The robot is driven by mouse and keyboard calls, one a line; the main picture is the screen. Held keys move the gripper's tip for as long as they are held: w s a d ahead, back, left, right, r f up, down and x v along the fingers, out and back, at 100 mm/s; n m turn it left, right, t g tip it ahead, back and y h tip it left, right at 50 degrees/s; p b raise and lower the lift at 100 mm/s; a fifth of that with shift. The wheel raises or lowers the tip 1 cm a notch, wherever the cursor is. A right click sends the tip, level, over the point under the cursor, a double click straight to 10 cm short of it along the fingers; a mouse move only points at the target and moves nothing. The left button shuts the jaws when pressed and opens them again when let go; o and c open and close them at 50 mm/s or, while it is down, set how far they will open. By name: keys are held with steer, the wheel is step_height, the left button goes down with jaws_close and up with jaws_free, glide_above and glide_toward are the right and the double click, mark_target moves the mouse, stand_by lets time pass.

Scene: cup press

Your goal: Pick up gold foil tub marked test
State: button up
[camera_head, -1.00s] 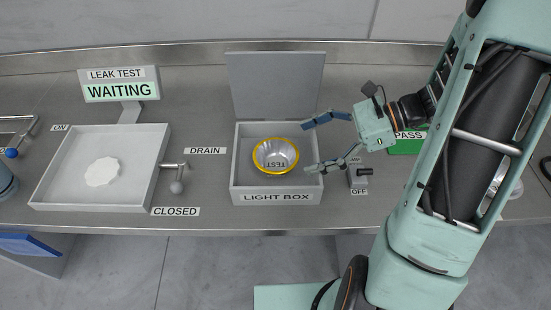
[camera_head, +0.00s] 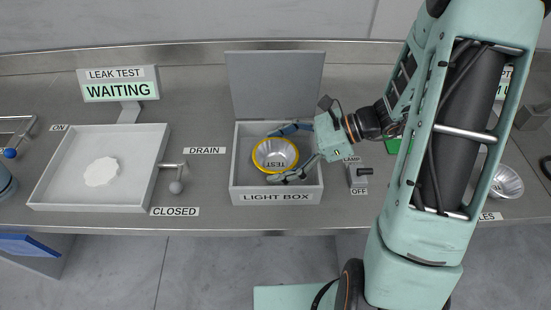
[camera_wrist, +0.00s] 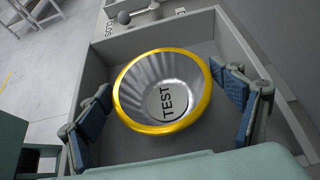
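The gold-rimmed foil tub (camera_head: 275,153) sits inside the open light box (camera_head: 276,197). It has a silver fluted inside and the word TEST on its bottom. It also shows whole in the wrist view (camera_wrist: 166,91). My gripper (camera_head: 291,153) is at the right side of the tub, with one finger toward its back and one toward its front. In the wrist view my gripper's blue-padded fingers (camera_wrist: 163,112) are spread wide on either side of the tub, with gaps between pads and rim. The gripper is open and holds nothing.
The light box lid (camera_head: 276,85) stands upright behind. A lamp switch (camera_head: 358,175) is right of the box, and another foil tub (camera_head: 507,182) is far right. Left are a drain lever (camera_head: 177,180) and a white tray (camera_head: 50,186) under a WAITING sign (camera_head: 120,90).

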steer(key=c, duration=0.6)
steer(key=shift+c, duration=0.3)
steer(key=shift+r, duration=0.2)
